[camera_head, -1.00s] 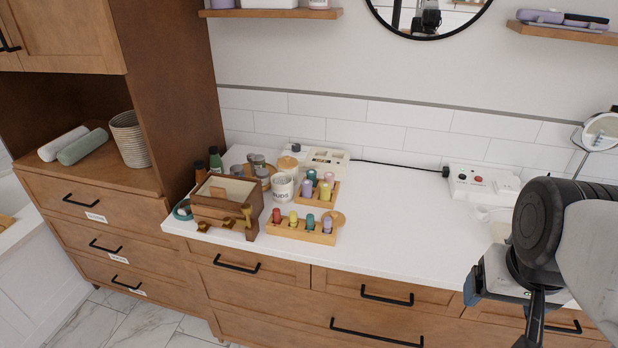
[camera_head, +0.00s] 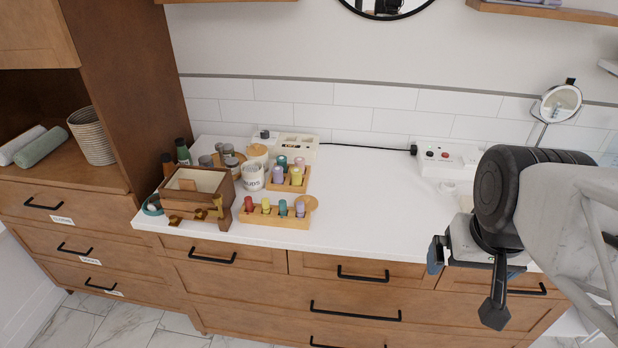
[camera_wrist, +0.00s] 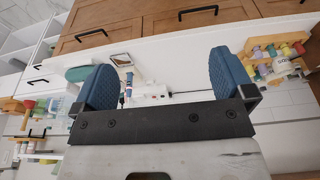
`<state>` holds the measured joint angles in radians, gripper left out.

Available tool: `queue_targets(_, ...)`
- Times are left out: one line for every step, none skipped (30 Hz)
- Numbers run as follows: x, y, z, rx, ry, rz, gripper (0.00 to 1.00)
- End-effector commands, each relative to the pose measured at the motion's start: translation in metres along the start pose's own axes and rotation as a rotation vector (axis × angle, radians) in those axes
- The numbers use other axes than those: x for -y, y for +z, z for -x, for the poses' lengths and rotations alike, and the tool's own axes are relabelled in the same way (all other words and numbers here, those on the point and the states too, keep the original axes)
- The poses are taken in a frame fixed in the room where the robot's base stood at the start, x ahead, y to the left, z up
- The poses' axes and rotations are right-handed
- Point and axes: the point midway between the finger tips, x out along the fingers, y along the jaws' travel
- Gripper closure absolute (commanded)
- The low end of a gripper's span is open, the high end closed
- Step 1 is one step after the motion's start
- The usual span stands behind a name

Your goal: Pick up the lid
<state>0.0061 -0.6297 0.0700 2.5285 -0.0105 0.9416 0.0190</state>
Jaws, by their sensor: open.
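A round wooden lid (camera_head: 307,203) lies at the right end of the front wooden peg rack (camera_head: 272,219), on the white counter. A white jar with dark lettering (camera_head: 252,179) stands behind the rack. Another jar behind it has a wooden lid on top (camera_head: 257,150). My gripper (camera_head: 476,264) is at the right, over the counter's front edge and well apart from the lid. In the wrist view, its two blue fingers are spread with nothing between them (camera_wrist: 165,78). The racks and jar show there at the right; I cannot clearly make out the lid.
An open wooden box (camera_head: 198,186) stands left of the rack, with bottles behind it. A second peg rack (camera_head: 290,181) stands close behind the front one. A white switch box (camera_head: 447,156) and a round mirror (camera_head: 559,103) are at the right. The middle of the counter is clear.

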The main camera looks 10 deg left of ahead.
Motion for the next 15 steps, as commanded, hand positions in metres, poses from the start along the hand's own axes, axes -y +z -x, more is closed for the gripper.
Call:
queue_targets(0.001,-0.003,0.000,0.002,-0.001,0.001,0.00)
queue_targets(0.001,-0.005,0.000,0.003,-0.001,0.001,0.00)
queue_targets(0.002,-0.008,0.000,0.004,-0.002,0.001,0.00)
queue_targets(0.003,-0.011,-0.001,0.006,-0.003,0.001,0.00)
queue_targets(0.005,-0.015,-0.001,0.008,-0.003,0.002,0.00)
queue_targets(0.006,-0.020,-0.002,0.012,-0.004,0.002,0.00)
queue_targets(0.008,-0.025,-0.002,0.014,-0.005,0.002,0.00)
queue_targets(0.009,-0.030,-0.002,0.017,-0.006,0.002,0.00)
queue_targets(0.012,-0.037,-0.004,0.021,-0.008,0.003,0.00)
queue_targets(0.014,-0.043,-0.004,0.025,-0.009,0.003,0.00)
queue_targets(0.016,-0.050,-0.005,0.027,-0.010,0.004,0.00)
queue_targets(0.020,-0.059,-0.007,0.032,-0.011,0.004,0.00)
queue_targets(0.023,-0.065,-0.008,0.036,-0.012,0.004,0.00)
queue_targets(0.025,-0.072,-0.009,0.039,-0.013,0.004,0.00)
queue_targets(0.029,-0.081,-0.012,0.045,-0.015,0.005,0.00)
